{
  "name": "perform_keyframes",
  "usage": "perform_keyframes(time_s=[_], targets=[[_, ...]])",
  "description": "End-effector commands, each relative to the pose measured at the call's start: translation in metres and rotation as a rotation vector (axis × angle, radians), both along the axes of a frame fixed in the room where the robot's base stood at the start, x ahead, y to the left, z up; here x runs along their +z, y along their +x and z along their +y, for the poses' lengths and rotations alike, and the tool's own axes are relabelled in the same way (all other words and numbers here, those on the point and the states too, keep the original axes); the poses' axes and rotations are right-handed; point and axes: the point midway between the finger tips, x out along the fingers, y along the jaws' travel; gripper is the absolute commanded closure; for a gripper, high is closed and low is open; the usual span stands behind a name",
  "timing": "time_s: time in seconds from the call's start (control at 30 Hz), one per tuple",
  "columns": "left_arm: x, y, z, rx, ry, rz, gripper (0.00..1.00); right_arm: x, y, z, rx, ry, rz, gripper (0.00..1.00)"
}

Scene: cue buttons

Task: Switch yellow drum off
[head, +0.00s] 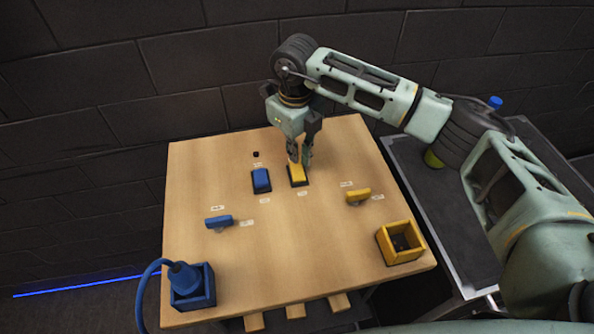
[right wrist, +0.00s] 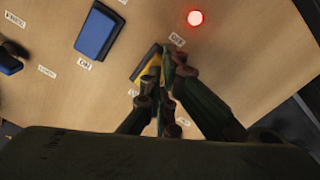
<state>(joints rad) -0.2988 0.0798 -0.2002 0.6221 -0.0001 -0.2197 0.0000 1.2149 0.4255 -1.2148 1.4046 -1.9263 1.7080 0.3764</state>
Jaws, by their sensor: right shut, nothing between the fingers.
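A yellow rocker button (head: 298,174) in a dark frame sits on the upper middle of the wooden board (head: 240,240). In the right wrist view the yellow button (right wrist: 146,66) is partly hidden by the fingers. My right gripper (head: 301,162) is shut and empty, pointing down at the button's far end; I cannot tell if it touches. A red lamp (right wrist: 195,17) glows beside the button in the right wrist view. A yellow turn handle (head: 358,196) lies to the right on the board. My left gripper is not in view.
A blue rocker button (head: 261,180) is left of the yellow one, with a dark lamp (head: 256,154) behind it. A blue handle (head: 218,221), a blue box (head: 194,290) with a corded plug and an open yellow box (head: 402,256) stand nearer. The board's middle is clear.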

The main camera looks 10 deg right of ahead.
Motion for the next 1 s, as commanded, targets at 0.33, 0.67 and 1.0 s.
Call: perform_keyframes(time_s=[0.33, 0.67, 1.0], targets=[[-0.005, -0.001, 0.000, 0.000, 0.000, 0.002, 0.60, -0.006, 0.000, 0.000, 0.000, 0.000, 0.000, 1.00], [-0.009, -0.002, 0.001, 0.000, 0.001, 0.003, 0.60, -0.011, 0.000, 0.000, 0.000, 0.000, 0.000, 1.00], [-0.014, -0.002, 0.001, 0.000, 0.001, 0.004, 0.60, -0.016, 0.000, 0.000, 0.000, 0.000, 0.000, 1.00]])
